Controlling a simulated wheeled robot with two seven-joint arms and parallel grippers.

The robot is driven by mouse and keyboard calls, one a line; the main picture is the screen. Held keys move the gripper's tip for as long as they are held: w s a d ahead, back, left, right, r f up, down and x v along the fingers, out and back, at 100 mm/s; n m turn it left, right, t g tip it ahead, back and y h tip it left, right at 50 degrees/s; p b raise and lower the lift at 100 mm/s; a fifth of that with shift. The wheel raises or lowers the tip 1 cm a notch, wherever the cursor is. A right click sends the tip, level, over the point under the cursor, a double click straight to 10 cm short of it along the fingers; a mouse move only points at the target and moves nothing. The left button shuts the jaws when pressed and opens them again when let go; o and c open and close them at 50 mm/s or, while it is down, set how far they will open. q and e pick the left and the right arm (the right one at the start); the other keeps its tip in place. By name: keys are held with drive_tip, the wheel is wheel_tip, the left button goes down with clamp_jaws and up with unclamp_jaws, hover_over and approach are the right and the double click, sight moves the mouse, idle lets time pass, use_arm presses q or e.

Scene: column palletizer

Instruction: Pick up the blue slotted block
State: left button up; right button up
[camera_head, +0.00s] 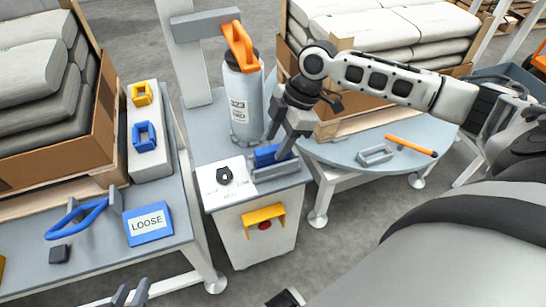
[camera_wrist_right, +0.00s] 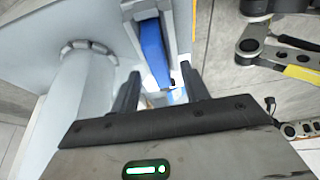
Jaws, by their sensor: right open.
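A blue block (camera_head: 265,156) sits in a grey holder (camera_head: 274,171) on the small cabinet's top. It also shows in the right wrist view as a long blue piece (camera_wrist_right: 154,50) beyond the fingertips; I cannot make out its slot. My right gripper (camera_head: 281,143) is open right over it, and its fingers (camera_wrist_right: 160,84) stand apart with the block ahead between them. Contact cannot be told. A blue piece with an opening (camera_head: 145,136) stands on the white ledge at the left. My left gripper (camera_head: 131,293) is open and empty at the bottom edge.
A white card with a black part (camera_head: 224,177) lies left of the holder. A round table (camera_head: 345,150) holds a grey frame (camera_head: 375,155) and an orange-handled tool (camera_head: 411,145). A blue LOOSE sign (camera_head: 149,224) lies left.

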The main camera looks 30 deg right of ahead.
drive_tip(key=x, duration=0.3)
drive_tip(key=shift+r, duration=0.1)
drive_tip(key=shift+c, duration=0.3)
clamp_jaws()
drive_tip(key=shift+r, duration=0.1)
